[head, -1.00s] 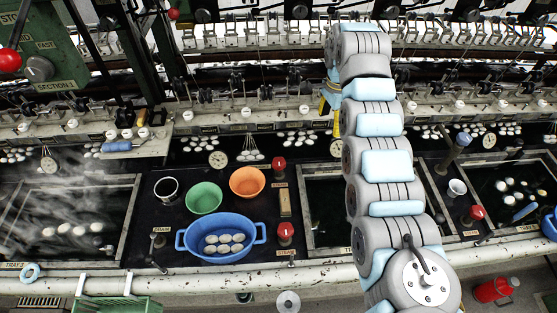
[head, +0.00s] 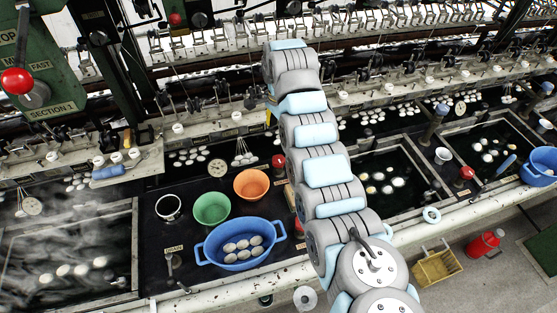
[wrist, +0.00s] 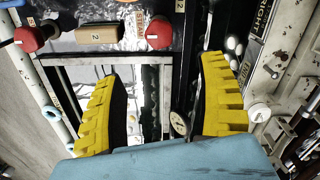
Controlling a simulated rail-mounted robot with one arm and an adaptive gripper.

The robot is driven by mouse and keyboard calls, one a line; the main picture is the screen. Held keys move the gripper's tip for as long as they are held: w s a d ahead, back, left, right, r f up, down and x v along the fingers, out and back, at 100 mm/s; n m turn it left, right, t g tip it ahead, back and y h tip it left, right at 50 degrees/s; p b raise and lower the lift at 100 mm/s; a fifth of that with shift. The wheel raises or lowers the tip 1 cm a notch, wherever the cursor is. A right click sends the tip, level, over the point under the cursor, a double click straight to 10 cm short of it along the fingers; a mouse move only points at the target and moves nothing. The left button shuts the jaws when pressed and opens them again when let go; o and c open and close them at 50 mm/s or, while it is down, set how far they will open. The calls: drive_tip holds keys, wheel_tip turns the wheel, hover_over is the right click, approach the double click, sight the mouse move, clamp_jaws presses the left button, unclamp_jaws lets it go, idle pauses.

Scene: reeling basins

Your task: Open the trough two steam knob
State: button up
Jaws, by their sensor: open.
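In the wrist view, two red knobs show beyond my fingers: one at upper left (wrist: 28,38) near the front rail and one at top centre (wrist: 160,32), with a wooden block (wrist: 97,35) marked 2 between them. In the head view, the far knob (head: 279,160) shows beside my arm, and the front knob is partly hidden by the arm. My gripper (wrist: 160,70) has two yellow ribbed fingers spread wide, with nothing between them. It hangs over a framed trough, apart from both knobs. My arm hides most of it in the head view.
A blue basin (head: 240,259) with cocoons, a green bowl (head: 212,208), an orange bowl (head: 250,184) and a white-rimmed cup (head: 169,207) stand left of my arm. Another red knob (head: 467,173) is to the right. A front rail (wrist: 45,85) borders the troughs.

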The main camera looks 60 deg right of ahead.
sight(280, 158)
wheel_tip(280, 158, down, 13)
drive_tip(key=shift+b, duration=0.85)
drive_tip(key=c, duration=1.2)
